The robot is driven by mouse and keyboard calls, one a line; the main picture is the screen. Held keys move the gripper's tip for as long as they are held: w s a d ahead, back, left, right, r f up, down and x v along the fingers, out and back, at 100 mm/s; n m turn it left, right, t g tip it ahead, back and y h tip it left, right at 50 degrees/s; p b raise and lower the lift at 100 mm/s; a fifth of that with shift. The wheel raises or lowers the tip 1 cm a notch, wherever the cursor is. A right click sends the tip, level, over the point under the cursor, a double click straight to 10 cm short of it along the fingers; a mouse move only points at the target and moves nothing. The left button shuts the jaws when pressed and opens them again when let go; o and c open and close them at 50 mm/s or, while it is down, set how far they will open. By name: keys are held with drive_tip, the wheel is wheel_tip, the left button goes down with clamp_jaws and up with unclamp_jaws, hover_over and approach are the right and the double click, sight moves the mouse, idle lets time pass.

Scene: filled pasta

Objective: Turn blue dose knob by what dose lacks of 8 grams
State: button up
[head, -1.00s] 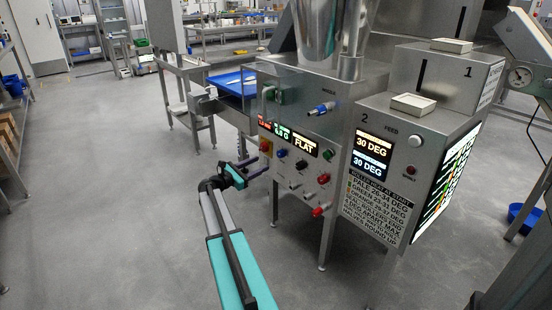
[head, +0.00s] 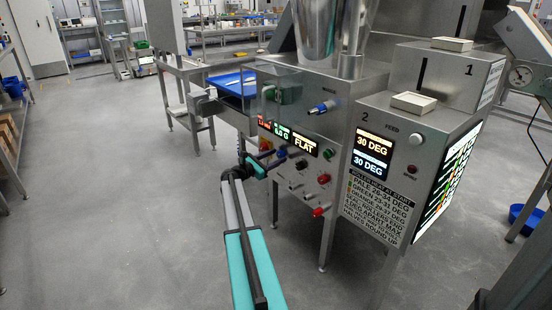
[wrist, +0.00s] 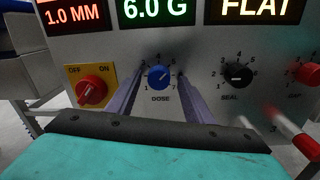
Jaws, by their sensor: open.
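The blue dose knob (wrist: 159,77) sits on the steel panel in the wrist view, above the label DOSE and inside a numbered scale. Its pale mark appears to lean to the upper right; the exact number is hard to tell. The display (wrist: 154,11) above it reads 6.0 G. My gripper (wrist: 158,85) is open, with one finger on each side of the knob; contact cannot be told. In the head view, my gripper (head: 267,162) is at the panel's left part, next to the blue knob (head: 281,152).
A red OFF/ON switch (wrist: 91,91) on a yellow plate is left of the dose knob. The black SEAL knob (wrist: 238,76) and a red knob (wrist: 308,74) are to the right. A red-tipped lever (wrist: 292,134) sticks out at lower right. Other displays read 1.0 MM and FLAT.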

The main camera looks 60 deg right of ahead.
drive_tip(key=c, duration=1)
drive_tip(key=shift+s+d, duration=0.2)
drive_tip(key=shift+d, duration=0.05)
drive_tip(key=shift+c, duration=0.2)
drive_tip(key=shift+w+a+f, duration=0.1)
drive_tip(key=shift+a+f, duration=0.05)
drive_tip(key=shift+a, duration=0.1)
